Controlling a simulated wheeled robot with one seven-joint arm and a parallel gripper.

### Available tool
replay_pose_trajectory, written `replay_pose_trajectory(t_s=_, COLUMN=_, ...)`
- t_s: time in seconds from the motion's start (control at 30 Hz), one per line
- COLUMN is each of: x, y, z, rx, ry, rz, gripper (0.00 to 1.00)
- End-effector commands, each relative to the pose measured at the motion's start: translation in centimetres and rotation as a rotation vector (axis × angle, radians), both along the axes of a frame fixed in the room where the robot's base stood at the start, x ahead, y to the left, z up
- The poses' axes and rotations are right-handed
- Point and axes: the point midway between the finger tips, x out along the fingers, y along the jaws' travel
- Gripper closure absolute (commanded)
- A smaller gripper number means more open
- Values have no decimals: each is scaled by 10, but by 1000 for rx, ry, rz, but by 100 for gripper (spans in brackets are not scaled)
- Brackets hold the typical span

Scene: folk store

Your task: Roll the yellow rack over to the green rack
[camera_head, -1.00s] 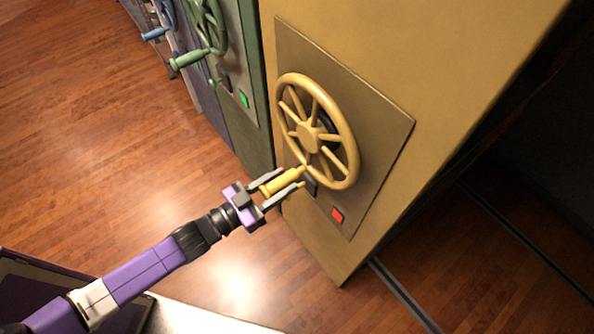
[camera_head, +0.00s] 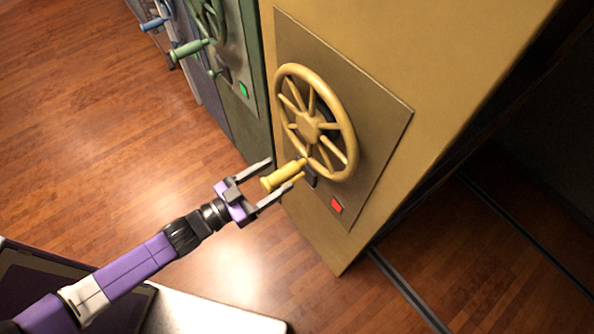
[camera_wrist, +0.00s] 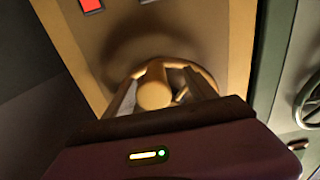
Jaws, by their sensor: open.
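The yellow rack (camera_head: 400,50) stands at the right in the head view, with a spoked yellow handwheel (camera_head: 310,122) on its end panel. A yellow crank handle (camera_head: 283,175) sticks out from the wheel's lower rim. My gripper (camera_head: 281,173) is open, with one finger on each side of this handle; I cannot tell whether they touch it. In the wrist view the handle's round end (camera_wrist: 154,95) sits between the fingers. The green rack (camera_head: 252,128) stands directly left of the yellow rack, with hardly any gap visible between them. Its wheel (camera_head: 212,22) has a green handle (camera_head: 188,50).
A red button (camera_head: 337,205) is on the yellow rack's panel and a green light (camera_head: 243,90) on the green rack's. Floor rails (camera_head: 405,288) run through the dark space right of the yellow rack. The wooden floor (camera_head: 110,130) at left is clear.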

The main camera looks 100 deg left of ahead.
Motion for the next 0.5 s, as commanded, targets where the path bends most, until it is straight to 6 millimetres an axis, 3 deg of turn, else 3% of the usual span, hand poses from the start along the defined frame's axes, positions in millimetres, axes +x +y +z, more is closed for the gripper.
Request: replay_pose_trajectory(t_s=0.5, x=-26, y=-29, z=0, rx=-1, ry=1, rz=2, gripper=35)
